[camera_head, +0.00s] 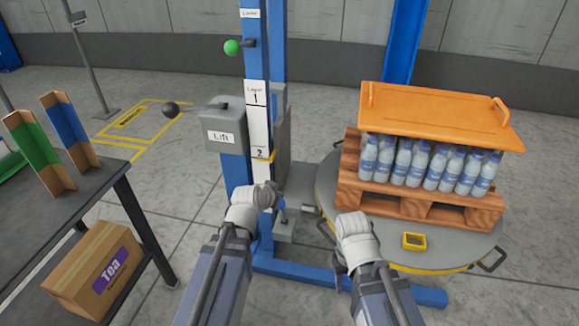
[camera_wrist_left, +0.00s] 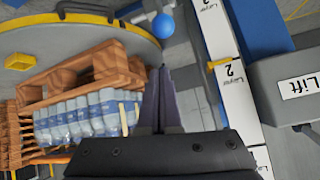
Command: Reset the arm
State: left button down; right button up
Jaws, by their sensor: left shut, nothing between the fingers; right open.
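My left gripper (camera_head: 265,192) is in front of the blue lift column (camera_head: 257,60), near its lower part. In the left wrist view the left gripper (camera_wrist_left: 160,85) has its fingers together with nothing between them. A blue ball knob (camera_wrist_left: 163,26) shows just beyond the fingertips, apart from them as far as I can tell. My right gripper (camera_head: 348,212) is in front of the round turntable (camera_head: 455,258), left of the pallet. Its fingers are mostly hidden by the wrist in the head view, and I see nothing held.
A wooden pallet (camera_head: 365,205) carries bottles (camera_head: 407,160) under an orange tray (camera_head: 435,112). A yellow square piece (camera_head: 414,241) lies on the turntable. The Lift box (camera_head: 222,135) has a black-knobbed lever (camera_head: 170,109). A dark table (camera_head: 50,220) and Tea box (camera_head: 95,268) stand left.

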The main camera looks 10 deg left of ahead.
pick_arm(q)
jog(key=s+d+r+g+y+p, duration=0.1)
jog(key=s+d+r+g+p, duration=0.4)
jog(key=s+p, duration=0.5)
jog(key=s+d+r+g+y+p, duration=0.1)
jog(key=s+d+r+g+p, duration=0.4)
jog(key=s+r+p, duration=0.4)
jog(key=s+d+p, duration=0.1)
jog(key=p, duration=0.2)
jog(key=shift+s+d+r+y, duration=0.3)
jog(key=shift+s+r+y, duration=0.05)
jog(key=shift+r+y, duration=0.05)
